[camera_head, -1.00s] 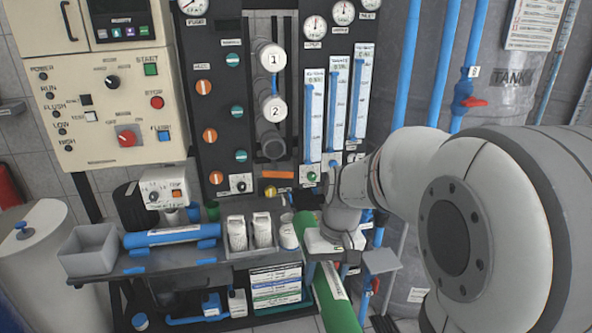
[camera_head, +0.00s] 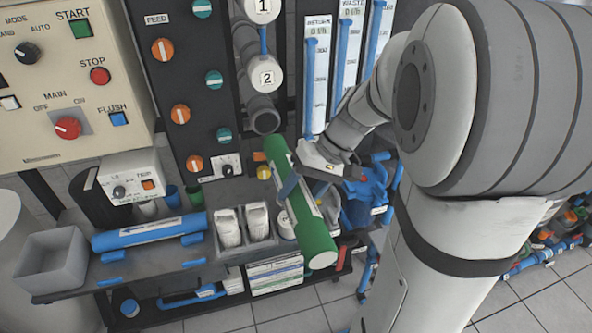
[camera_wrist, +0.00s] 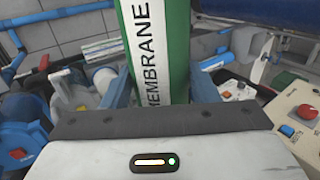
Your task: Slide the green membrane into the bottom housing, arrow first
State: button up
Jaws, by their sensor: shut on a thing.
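The green membrane (camera_head: 312,232) is a long green tube with a white label strip, held tilted in front of the rack. Its upper end is just below and right of the bottom housing (camera_head: 264,120), a dark grey open-ended tube under the white-capped housing 2 (camera_head: 267,78). The membrane appears outside the housing. My gripper (camera_head: 289,184) is shut around the membrane's middle. In the wrist view, the membrane (camera_wrist: 176,45) runs between the fingers, with "MEMBRANE" partly readable. I cannot make out the arrow.
The bench below holds a blue tube (camera_head: 150,233), a grey bin (camera_head: 50,262), and white bottles (camera_head: 229,228) in a grey holder. Flow meters (camera_head: 315,75) stand right of the housings. Blue pipes and valves (camera_head: 368,190) sit right of my gripper.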

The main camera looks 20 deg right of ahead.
aim_at(288, 153)
jog(key=shift+w+r, duration=0.2)
jog(key=shift+w, duration=0.85)
jog(key=shift+w+f+p, duration=0.1)
jog(key=shift+w+p, duration=0.5)
jog(key=shift+w, duration=1.45)
jog(key=shift+d, duration=0.1)
jog(key=shift+b, duration=0.35)
jog(key=shift+w, duration=0.15)
jog(key=shift+w+p, duration=0.45)
jog(key=shift+w, duration=2.25)
jog(key=w+p, duration=0.3)
jog(key=w, duration=0.6)
jog(key=shift+w+r, duration=0.2)
jog(key=shift+w, duration=0.2)
dwell(0.4)
